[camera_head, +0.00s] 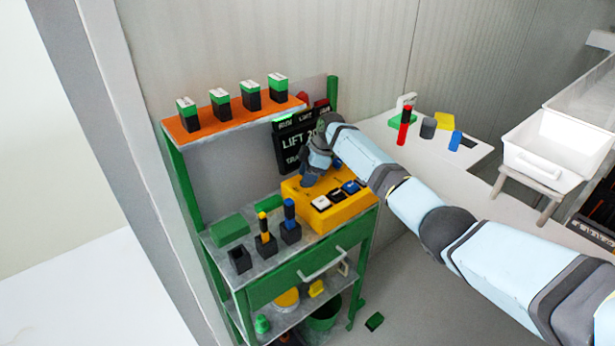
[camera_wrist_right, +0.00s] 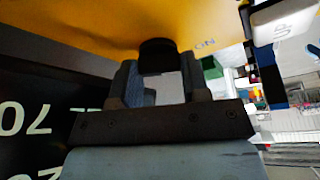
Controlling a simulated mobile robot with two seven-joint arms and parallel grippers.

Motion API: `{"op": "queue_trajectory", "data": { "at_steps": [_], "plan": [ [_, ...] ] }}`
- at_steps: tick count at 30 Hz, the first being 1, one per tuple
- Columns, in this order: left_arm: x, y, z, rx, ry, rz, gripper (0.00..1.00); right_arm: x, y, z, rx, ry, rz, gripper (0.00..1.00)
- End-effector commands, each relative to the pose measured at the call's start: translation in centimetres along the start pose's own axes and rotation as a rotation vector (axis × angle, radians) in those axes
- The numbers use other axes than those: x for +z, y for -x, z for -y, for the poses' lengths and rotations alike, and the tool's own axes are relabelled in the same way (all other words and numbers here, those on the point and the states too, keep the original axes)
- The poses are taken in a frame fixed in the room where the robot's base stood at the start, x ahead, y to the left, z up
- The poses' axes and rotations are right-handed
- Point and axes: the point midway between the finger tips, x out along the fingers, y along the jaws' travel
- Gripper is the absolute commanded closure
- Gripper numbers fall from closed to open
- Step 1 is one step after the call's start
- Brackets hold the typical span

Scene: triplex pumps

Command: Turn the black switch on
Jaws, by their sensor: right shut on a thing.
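The black switch (camera_wrist_right: 157,55) is a round black knob on the yellow control box (camera_wrist_right: 90,22), beside a printed ON label. The yellow control box also shows in the head view (camera_head: 345,212), on top of the green workbench. My right gripper (camera_head: 308,180) reaches down onto the box's back left part and hides the switch there. In the right wrist view my right gripper (camera_wrist_right: 157,80) has its fingers on both sides of the black knob and is shut on it. The switch's exact turn position cannot be told. My left gripper is not in view.
A white UP button (camera_wrist_right: 285,22) sits near the switch. White, black and blue buttons line the box's front. A black LIFT display (camera_head: 291,140) stands behind it. Black holders with tools (camera_head: 266,240) stand left of the box. An orange shelf (camera_head: 225,128) is above.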

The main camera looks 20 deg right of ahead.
Motion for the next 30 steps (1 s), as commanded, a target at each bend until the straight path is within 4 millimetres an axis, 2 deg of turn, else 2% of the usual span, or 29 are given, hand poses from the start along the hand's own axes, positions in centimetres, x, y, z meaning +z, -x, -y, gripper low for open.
{"op": "queue_trajectory", "data": {
  "at_steps": [10,11,13,14,30],
  "plan": [
    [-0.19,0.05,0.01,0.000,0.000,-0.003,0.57,-0.06,0.03,0.00,-0.001,0.004,0.000,0.81],
    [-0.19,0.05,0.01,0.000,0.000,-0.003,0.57,-0.06,0.03,0.01,-0.001,0.004,0.000,0.51],
    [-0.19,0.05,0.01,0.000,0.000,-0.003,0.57,-0.06,0.03,0.01,-0.001,0.003,0.000,0.35],
    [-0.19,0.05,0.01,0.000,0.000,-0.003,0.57,-0.06,0.03,0.01,-0.001,0.003,0.000,0.32],
    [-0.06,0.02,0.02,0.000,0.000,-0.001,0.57,-0.05,0.14,-0.09,0.003,0.002,-0.001,0.32]
  ]
}}
